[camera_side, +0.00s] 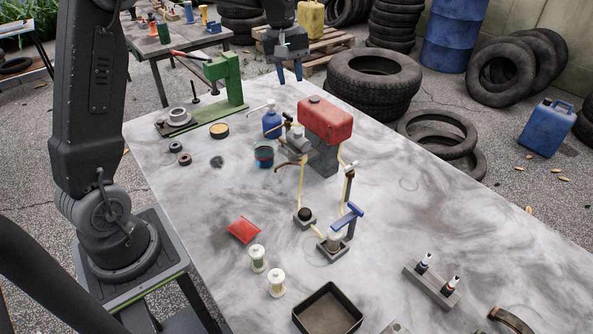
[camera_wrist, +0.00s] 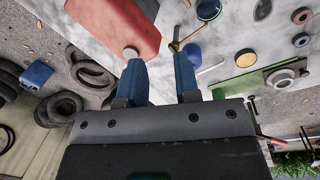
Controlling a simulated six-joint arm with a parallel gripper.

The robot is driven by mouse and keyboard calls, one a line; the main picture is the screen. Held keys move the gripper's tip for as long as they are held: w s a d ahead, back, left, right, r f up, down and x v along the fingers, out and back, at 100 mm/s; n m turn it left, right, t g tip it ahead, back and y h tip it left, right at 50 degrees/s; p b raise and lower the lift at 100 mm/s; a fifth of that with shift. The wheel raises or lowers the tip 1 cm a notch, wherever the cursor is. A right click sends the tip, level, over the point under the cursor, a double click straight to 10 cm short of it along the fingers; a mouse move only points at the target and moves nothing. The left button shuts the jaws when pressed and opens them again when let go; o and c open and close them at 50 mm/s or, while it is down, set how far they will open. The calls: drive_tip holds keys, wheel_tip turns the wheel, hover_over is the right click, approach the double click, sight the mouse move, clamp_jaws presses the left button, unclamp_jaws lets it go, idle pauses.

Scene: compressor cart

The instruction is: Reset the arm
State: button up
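My gripper (camera_side: 289,74) hangs at the top middle of the side view, above the far edge of the table (camera_side: 395,215). Its two blue fingers point down. In the wrist view the fingers of my gripper (camera_wrist: 159,84) stand apart with a gap between them and nothing held. The red tank (camera_side: 325,120) of the compressor lies below and in front of my gripper in the side view. The red tank (camera_wrist: 118,27) also shows in the wrist view, behind the left finger, with a pale round cap near that fingertip.
A green press (camera_side: 225,80), a blue bottle (camera_side: 271,122) and a small can (camera_side: 264,155) stand near the tank. A red packet (camera_side: 243,230), white spools (camera_side: 276,281) and a dark tray (camera_side: 327,310) lie nearer the front. Stacked tires (camera_side: 375,82) stand beyond the table.

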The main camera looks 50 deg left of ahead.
drive_tip(key=s+d+r+m+t, duration=0.2)
drive_tip(key=s+d+r+m, duration=0.4)
drive_tip(key=s+d, duration=0.45)
drive_tip(key=s+d+f+m+t, duration=0.1)
drive_tip(key=s+m, duration=0.2)
drive_tip(key=s, duration=0.4)
drive_tip(key=s+d+f+m+t+y, duration=0.1)
drive_tip(key=s+d+f+m, duration=0.1)
drive_tip(key=s, duration=0.6)
drive_tip(key=shift+d+f+m+t, duration=0.25)
drive_tip(key=shift+d+m+t, duration=0.05)
drive_tip(key=shift+m, duration=0.4)
